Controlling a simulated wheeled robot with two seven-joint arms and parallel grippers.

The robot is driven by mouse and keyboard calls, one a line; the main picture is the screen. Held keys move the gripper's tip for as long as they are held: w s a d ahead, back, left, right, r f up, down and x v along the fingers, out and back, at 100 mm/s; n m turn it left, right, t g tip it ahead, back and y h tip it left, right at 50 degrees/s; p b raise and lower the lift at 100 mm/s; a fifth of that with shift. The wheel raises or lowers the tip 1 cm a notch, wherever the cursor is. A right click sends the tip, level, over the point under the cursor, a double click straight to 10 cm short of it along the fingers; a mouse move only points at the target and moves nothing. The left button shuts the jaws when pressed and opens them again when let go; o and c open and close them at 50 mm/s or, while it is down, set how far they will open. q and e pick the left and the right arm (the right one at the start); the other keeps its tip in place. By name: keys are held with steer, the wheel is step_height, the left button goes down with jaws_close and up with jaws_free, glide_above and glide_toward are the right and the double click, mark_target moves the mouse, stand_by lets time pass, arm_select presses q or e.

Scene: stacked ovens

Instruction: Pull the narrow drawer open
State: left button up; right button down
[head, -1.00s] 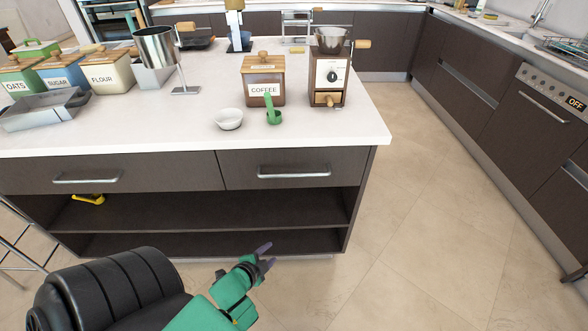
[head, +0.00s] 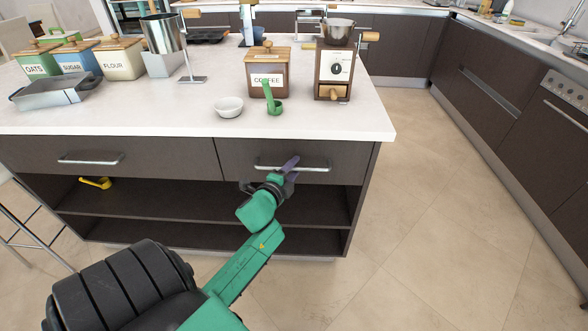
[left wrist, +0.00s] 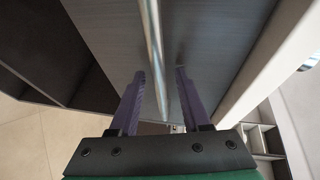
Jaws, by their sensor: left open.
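The narrow drawer (head: 348,158) is the right one of two dark drawers under the white counter, and its front sits flush and shut. Its silver bar handle (head: 314,168) runs level across the front. My left gripper (head: 289,165) is open at the middle of this handle. In the left wrist view, the handle (left wrist: 153,45) runs between the two purple fingers of my gripper (left wrist: 160,74), with gaps on both sides. The drawer front (left wrist: 105,35) lies behind it. My right gripper is not in view.
The wide drawer (head: 150,158) with its own handle is on the left. Open shelves (head: 160,206) lie below, with a yellow object (head: 96,183). A coffee box (head: 268,72), a grinder (head: 333,70) and a white bowl (head: 229,106) stand on the counter. The floor on the right is clear.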

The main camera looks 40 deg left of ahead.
arm_select(q)
steer(key=shift+w, duration=0.25)
jaws_close()
stand_by(1.3)
